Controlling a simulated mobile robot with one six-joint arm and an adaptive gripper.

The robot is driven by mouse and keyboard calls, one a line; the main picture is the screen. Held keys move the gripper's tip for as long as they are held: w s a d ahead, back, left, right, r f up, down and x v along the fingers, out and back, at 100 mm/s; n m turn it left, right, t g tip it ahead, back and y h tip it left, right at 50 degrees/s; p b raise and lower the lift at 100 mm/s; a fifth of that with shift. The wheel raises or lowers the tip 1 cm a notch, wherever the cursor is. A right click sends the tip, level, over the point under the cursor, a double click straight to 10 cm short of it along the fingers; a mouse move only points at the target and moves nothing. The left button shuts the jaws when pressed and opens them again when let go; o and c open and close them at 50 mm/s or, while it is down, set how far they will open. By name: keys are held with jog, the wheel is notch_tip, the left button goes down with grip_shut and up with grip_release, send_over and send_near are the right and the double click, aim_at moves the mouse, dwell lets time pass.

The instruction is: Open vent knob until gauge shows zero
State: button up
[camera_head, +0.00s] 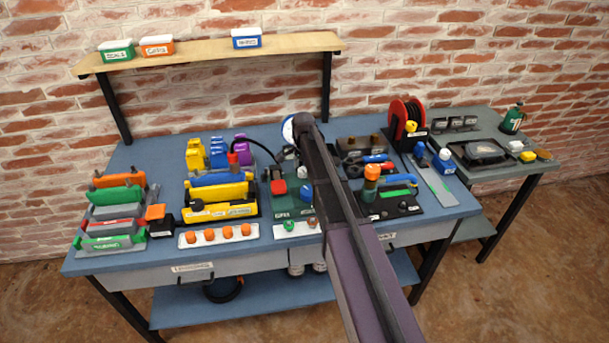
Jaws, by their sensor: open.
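My dark arm runs from the bottom edge up over the middle of the bench. Its far end is near the back of the bench, and I cannot make out my gripper or its fingers there. A round white disc with a blue rim (288,129) shows beside the arm's far end. I cannot tell whether it is the gauge or part of my arm, and no needle can be read. A yellow unit (218,210) with a blue bar and a red fitting (233,159) stands left of centre, with a black hose (262,148) arching right. I cannot identify the vent knob.
The blue bench (140,262) is crowded. Orange knobs line a white strip (190,241) at the front. Coloured clamps (112,222) stand left, and a red reel (405,116) stands back right. A wooden shelf (205,60) with small bins overhangs the back left.

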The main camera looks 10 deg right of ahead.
jog(key=shift+f, duration=0.35)
